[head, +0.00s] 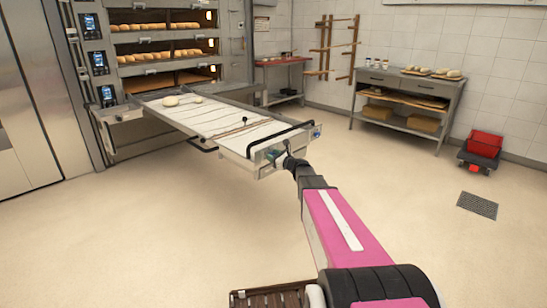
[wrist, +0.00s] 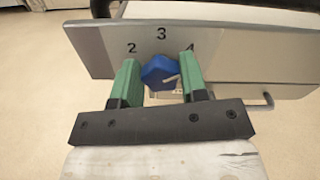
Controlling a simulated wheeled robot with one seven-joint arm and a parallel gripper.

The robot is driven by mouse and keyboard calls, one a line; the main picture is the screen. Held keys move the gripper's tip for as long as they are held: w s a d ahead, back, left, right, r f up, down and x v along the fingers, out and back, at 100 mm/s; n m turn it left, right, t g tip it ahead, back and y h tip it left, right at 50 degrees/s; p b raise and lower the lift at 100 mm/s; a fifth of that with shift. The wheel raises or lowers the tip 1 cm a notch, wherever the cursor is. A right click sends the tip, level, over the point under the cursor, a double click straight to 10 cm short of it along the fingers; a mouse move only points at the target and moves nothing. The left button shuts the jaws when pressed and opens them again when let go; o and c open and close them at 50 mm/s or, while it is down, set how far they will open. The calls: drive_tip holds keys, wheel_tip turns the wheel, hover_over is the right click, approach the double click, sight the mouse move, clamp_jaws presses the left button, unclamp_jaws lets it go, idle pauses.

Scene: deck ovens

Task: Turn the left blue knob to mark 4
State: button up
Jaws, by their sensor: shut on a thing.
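The left blue knob (wrist: 157,73) sits on a grey metal plate (wrist: 98,50) in the wrist view. Marks 2, 3 and 4 are printed above it. A white pointer line on the knob points right and slightly up, towards the side of mark 4. My gripper (wrist: 159,64) is shut on the knob, with one green finger on each side. The right finger partly covers mark 4. In the head view my gripper (head: 274,155) is at the front end of the loader (head: 190,122), and the knob is hidden there.
A black handle bar (head: 280,137) runs along the loader's front end, beside my gripper. A second blue patch, perhaps another knob (head: 317,132), shows at its right corner. Deck ovens (head: 150,57) with bread stand behind. The floor around the loader is clear.

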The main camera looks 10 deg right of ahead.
drive_tip(key=o, duration=0.9)
drive_tip(key=v, duration=1)
drive_tip(key=shift+s+d, duration=0.2)
drive_tip(key=shift+s, duration=0.15)
drive_tip(key=s+a+f+n+g+h, duration=0.1)
drive_tip(key=s+a+f+n+g, duration=0.4)
drive_tip(key=s+n, duration=0.2)
drive_tip(key=s+a+f+n+g+h, duration=0.1)
drive_tip(key=s+a+f+n+g, duration=0.35)
drive_tip(key=s+n, duration=0.3)
drive_tip(key=s+d+f+n+g+h, duration=0.1)
drive_tip(key=s+n+h, duration=0.2)
drive_tip(key=s+n, duration=0.1)
drive_tip(key=s+d+f+n+g+h, duration=0.1)
drive_tip(key=s+f+n+g+h, duration=0.1)
drive_tip(key=s+n, duration=0.2)
drive_tip(key=s+d+f+n+g+h, duration=0.1)
drive_tip(key=s+n+g+h, duration=0.1)
drive_tip(key=s+n+h, duration=0.1)
drive_tip(key=shift+s+d+f+n+h, duration=0.15)
drive_tip(key=shift+s+n, duration=0.1)
drive_tip(key=shift+s, duration=0.45)
drive_tip(key=shift+s+a+f+n+h, duration=0.1)
drive_tip(key=shift+s+n+h, duration=0.1)
drive_tip(key=shift+s, duration=0.5)
